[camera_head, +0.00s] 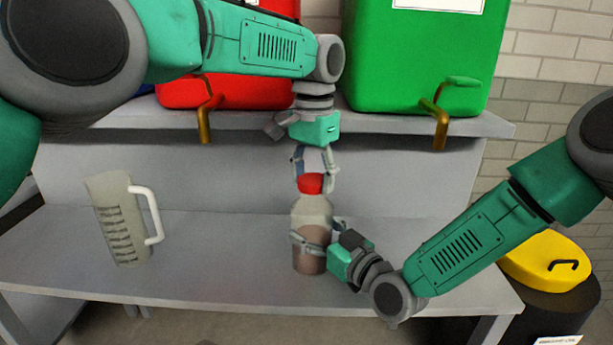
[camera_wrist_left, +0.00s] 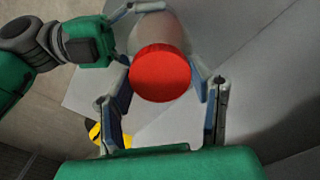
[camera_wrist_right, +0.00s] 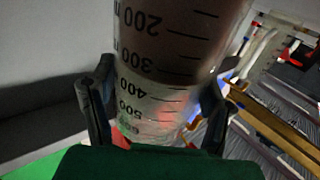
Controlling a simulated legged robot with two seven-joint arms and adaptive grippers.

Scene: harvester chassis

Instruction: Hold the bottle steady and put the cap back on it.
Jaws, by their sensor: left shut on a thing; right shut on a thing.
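The bottle (camera_head: 312,215) is clear with brownish contents and stands upright, close to the front edge of the workbench. My right gripper (camera_head: 316,240) is shut around its body from the right. Its graduation marks show between the fingers in the right wrist view (camera_wrist_right: 165,60). The red cap (camera_head: 310,184) is at the bottle's mouth. My left gripper (camera_head: 314,168) comes from above and is shut on the cap. The left wrist view shows the cap (camera_wrist_left: 160,73) between the fingers, over the bottle's shoulder (camera_wrist_left: 158,32). Whether the cap is threaded on cannot be told.
A graduated jug (camera_head: 118,222) with a white handle stands left on the grey workbench (camera_head: 215,270). A red container (camera_head: 235,92) and a green container (camera_head: 425,55) with brass taps sit on the shelf above. A yellow-lidded bin (camera_head: 545,262) stands at right. The bench between jug and bottle is clear.

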